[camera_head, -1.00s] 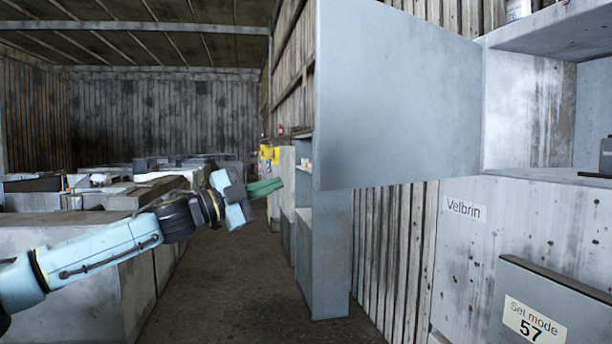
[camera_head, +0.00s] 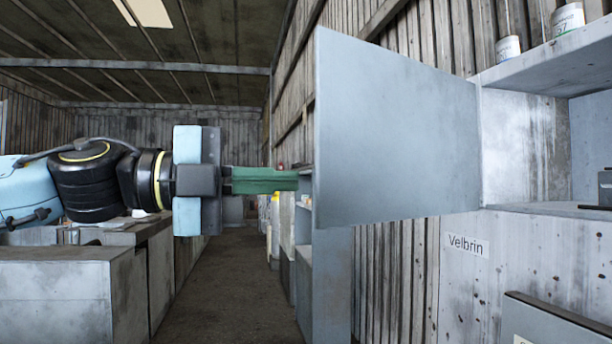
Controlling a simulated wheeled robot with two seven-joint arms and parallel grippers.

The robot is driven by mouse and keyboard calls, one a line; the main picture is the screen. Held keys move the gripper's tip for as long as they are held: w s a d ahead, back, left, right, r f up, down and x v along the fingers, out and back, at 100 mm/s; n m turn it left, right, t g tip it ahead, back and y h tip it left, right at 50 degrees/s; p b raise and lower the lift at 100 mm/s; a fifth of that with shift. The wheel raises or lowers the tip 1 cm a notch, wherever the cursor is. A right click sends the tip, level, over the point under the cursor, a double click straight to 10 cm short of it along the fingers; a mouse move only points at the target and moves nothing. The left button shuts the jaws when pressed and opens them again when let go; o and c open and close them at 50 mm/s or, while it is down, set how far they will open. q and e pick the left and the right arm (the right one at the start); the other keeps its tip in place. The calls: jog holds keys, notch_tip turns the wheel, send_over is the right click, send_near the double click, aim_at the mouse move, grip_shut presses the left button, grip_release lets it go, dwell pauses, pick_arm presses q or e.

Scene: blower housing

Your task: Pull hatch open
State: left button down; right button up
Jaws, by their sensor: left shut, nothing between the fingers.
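The hatch (camera_head: 395,135) is a flat grey-blue panel. It stands swung wide open, hinged at its right edge beside the opening of the blower housing (camera_head: 525,130). My left gripper (camera_head: 296,180) comes in from the left at about the height of the hatch's lower half. Its green fingers are shut with nothing between them. The fingertips are close to the hatch's free left edge; I cannot tell whether they touch it. My right gripper is not in view.
A "Velbrin" label (camera_head: 468,244) is on the housing front below the opening. Cans (camera_head: 567,19) stand on top of the housing. Grey cabinets (camera_head: 60,295) fill the left side. A clear aisle (camera_head: 228,280) runs between them and the wooden wall.

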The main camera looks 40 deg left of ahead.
aim_at(321, 180)
pick_arm(q)
jog(key=p+x, duration=0.1)
jog(key=x, duration=0.4)
jog(key=shift+w+d, duration=0.25)
jog(key=shift+w, duration=0.1)
jog(key=shift+w+a, duration=0.25)
jog(key=a, duration=0.1)
jog(key=w+a, duration=0.1)
jog(key=a, duration=0.1)
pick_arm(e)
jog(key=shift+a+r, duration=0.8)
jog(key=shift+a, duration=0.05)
pick_arm(q)
jog(key=shift+a, duration=0.1)
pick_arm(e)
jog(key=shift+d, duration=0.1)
